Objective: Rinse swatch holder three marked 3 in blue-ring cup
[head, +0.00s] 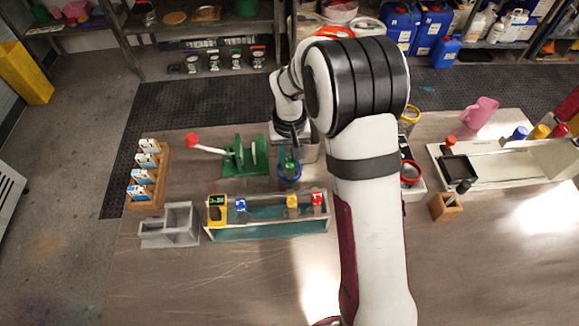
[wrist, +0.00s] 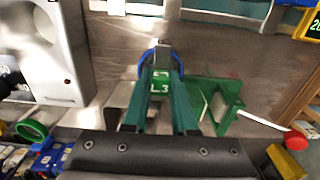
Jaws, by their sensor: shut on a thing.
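My gripper (wrist: 161,70) points down and is shut on a swatch holder (wrist: 159,84) with a green label reading 3, seen between the teal fingers in the wrist view. In the head view my gripper (head: 290,153) is over the blue-ring cup (head: 289,181), right of the green stand. The blue ring also shows in the wrist view (wrist: 177,73), around the fingertip area. The holder's lower end appears at or inside the ring; its depth is hidden by the fingers and cup wall.
The green stand (head: 233,160) with a red-knobbed lever (head: 192,140) is close on the left. A trough (head: 265,233) with coloured tags stands in front, beside a grey block (head: 172,228). A wooden rack (head: 160,178) is far left. White trays are at right. The front table is clear.

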